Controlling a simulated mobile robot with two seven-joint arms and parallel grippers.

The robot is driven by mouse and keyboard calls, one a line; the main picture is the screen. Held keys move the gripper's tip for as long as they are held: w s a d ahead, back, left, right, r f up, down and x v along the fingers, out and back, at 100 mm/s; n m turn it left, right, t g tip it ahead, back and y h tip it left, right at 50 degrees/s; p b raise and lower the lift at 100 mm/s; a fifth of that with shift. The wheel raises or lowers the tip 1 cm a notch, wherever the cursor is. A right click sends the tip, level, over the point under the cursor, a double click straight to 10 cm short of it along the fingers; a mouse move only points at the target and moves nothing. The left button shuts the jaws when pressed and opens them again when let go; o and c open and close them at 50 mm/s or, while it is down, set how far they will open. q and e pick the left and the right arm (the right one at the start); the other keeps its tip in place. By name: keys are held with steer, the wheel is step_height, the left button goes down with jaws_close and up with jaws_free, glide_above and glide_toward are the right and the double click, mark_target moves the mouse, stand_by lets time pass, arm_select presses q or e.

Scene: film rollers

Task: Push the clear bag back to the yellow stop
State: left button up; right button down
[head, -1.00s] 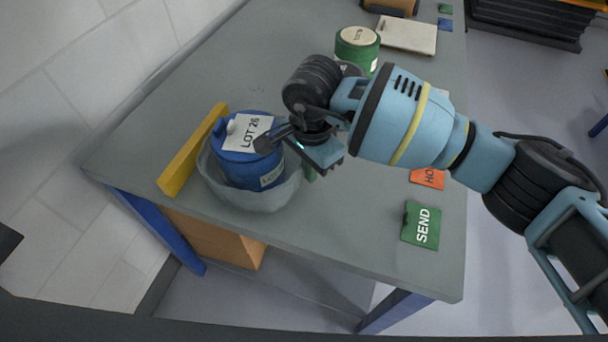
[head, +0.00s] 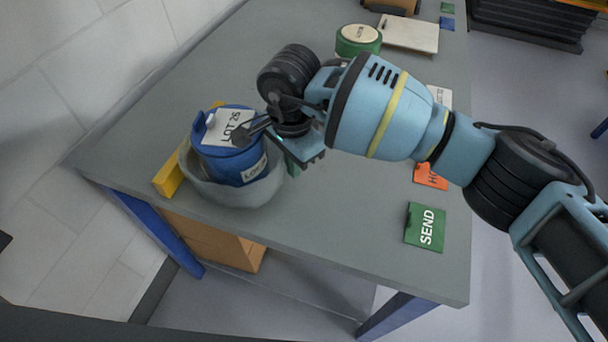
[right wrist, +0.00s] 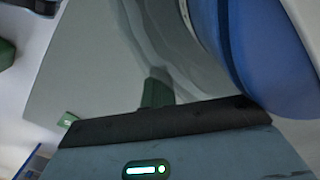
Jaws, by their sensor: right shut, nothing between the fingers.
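The clear bag (head: 232,192) stands on the grey table, cloudy and low, around a blue canister (head: 245,172) with a "LOT 26" label on top. The yellow stop (head: 170,179) is a bar to the left of the bag, partly hidden by bag and canister. The bag overlaps the stop in the head view; I cannot tell whether they touch. The right wrist view shows the bag (right wrist: 165,40) and canister (right wrist: 270,60) close by. My left gripper is not in view.
A green "SEND" card (head: 425,227) and an orange card (head: 431,175) lie to the right. The table's front edge runs close to the bag; its middle is clear.

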steer(key=shift+w+a, duration=0.1)
steer(key=shift+a, duration=0.45)
steer(key=shift+s+d, duration=0.2)
steer(key=shift+d, duration=0.7)
steer(key=shift+s+d+p, duration=0.25)
steer(key=shift+d+p, duration=0.35)
steer(key=shift+d, duration=0.2)
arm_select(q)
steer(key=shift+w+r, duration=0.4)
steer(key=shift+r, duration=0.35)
arm_select(e)
steer(key=shift+s+d, duration=0.1)
steer(key=shift+d, duration=0.2)
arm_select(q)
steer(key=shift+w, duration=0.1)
